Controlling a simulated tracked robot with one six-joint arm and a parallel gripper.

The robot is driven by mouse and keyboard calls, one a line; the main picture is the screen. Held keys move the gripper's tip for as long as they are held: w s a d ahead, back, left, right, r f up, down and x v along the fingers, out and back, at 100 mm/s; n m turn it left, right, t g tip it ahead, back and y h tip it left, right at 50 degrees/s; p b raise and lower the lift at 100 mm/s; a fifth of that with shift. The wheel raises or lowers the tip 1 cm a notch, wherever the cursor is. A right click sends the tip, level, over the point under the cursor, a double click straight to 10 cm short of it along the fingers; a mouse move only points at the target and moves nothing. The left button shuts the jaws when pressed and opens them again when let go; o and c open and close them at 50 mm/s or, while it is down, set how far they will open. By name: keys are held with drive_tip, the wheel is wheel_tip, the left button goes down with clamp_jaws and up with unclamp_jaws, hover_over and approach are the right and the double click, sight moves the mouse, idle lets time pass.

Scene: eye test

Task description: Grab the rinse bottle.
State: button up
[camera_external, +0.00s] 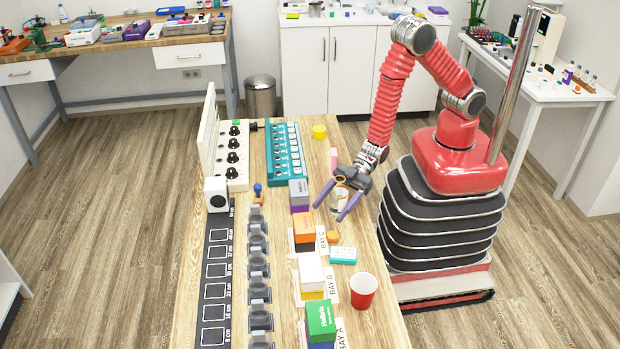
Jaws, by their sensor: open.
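A small whitish bottle with an orange curved part at its top, which looks like the rinse bottle (339,199), stands on the wooden table near its right edge. My gripper (328,213) reaches down to it from the upper right. Its two purple fingers are spread apart, one on each side of the bottle. The bottle shows in the gap between them, and I cannot tell whether either finger touches it. The gripper's wrist and fingers partly hide the bottle.
A grey-and-purple block (299,195) stands left of my gripper. A pink block (333,160) and a yellow cylinder (319,132) stand behind.

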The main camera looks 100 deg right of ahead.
drive_tip(key=shift+c, duration=0.5)
drive_tip(key=c, duration=1.1)
drive_tip(key=shift+c, duration=0.2)
drive_tip(key=shift+r, duration=0.3)
wheel_tip(320, 180, up, 9)
drive_tip(key=shift+r, duration=0.15)
idle(0.9)
